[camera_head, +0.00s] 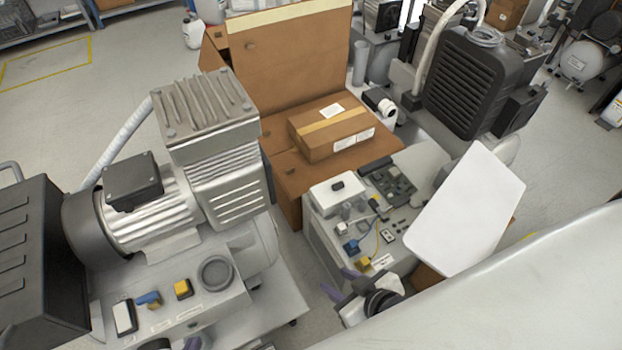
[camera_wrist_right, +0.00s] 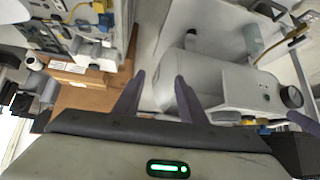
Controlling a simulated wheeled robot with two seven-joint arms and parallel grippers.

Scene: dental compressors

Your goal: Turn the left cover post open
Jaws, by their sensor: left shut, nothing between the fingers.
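The compressor on the left (camera_head: 195,185) has a ribbed metal head, a silver motor and a light base with a blue switch (camera_head: 148,299), a yellow-and-black switch (camera_head: 183,289) and a round dark ring (camera_head: 216,273). I cannot tell which part is the left cover post. My left gripper (camera_head: 193,343) barely shows at the bottom edge, below these switches, and is shut and empty. My right gripper (camera_head: 341,283) is open and empty beside the right control unit; in the right wrist view its purple fingers (camera_wrist_right: 160,76) stand apart before a light tank (camera_wrist_right: 175,85).
A control unit (camera_head: 320,235) with a circuit board and connectors stands at centre right, beside a tilted white panel (camera_head: 465,210). A cardboard box (camera_head: 331,131) lies behind it. A dark box (camera_head: 40,265) stands at far left. Bare floor separates the compressor and control unit.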

